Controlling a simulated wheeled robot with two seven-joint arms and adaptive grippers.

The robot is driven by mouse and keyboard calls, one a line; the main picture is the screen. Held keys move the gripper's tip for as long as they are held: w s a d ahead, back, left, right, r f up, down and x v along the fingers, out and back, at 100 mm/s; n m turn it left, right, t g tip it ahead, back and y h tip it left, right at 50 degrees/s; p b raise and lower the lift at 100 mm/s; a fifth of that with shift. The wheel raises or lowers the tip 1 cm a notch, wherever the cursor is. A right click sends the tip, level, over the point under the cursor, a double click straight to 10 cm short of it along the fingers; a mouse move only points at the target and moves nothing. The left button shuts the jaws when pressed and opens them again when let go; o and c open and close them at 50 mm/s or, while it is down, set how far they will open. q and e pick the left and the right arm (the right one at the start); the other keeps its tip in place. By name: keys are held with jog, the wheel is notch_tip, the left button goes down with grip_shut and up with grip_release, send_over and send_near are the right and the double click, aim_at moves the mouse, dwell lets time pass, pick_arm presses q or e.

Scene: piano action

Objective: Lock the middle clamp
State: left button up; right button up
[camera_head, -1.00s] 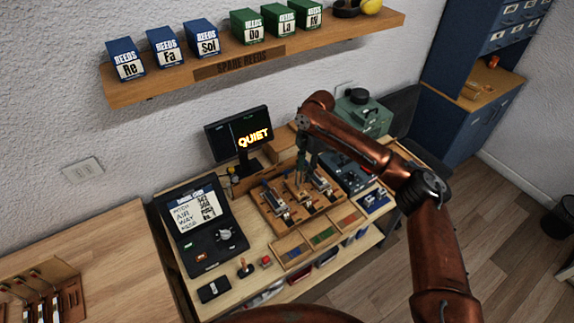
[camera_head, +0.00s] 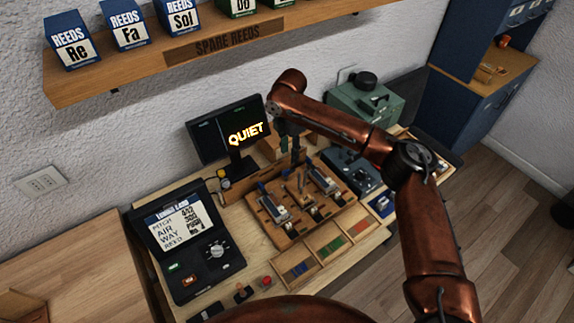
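A wooden block (camera_head: 292,234) on the bench carries three metal clamps side by side. The left clamp (camera_head: 272,206) and the right clamp (camera_head: 323,181) show blue parts and silver bodies. The middle clamp (camera_head: 302,187) sits between them, with a brownish upright part; whether it is locked is too small to tell. My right gripper (camera_head: 295,155) points down from the copper arm over the back of the block, behind the middle clamp. Its fingers are dark and small, so I cannot tell their opening or any contact. My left gripper is not in view.
A monitor reading QUIET (camera_head: 229,130) stands behind and left of the block. A black console (camera_head: 188,240) is at left. Reed trays (camera_head: 327,243) lie in front. A green case (camera_head: 362,101) stands behind right. A shelf (camera_head: 211,48) hangs above.

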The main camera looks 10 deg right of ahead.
aim_at(289, 169)
jog(key=shift+w+f, duration=0.2)
jog(key=shift+f, duration=0.7)
jog(key=shift+f+b, duration=0.45)
jog(key=shift+f, duration=2.85)
grip_shut()
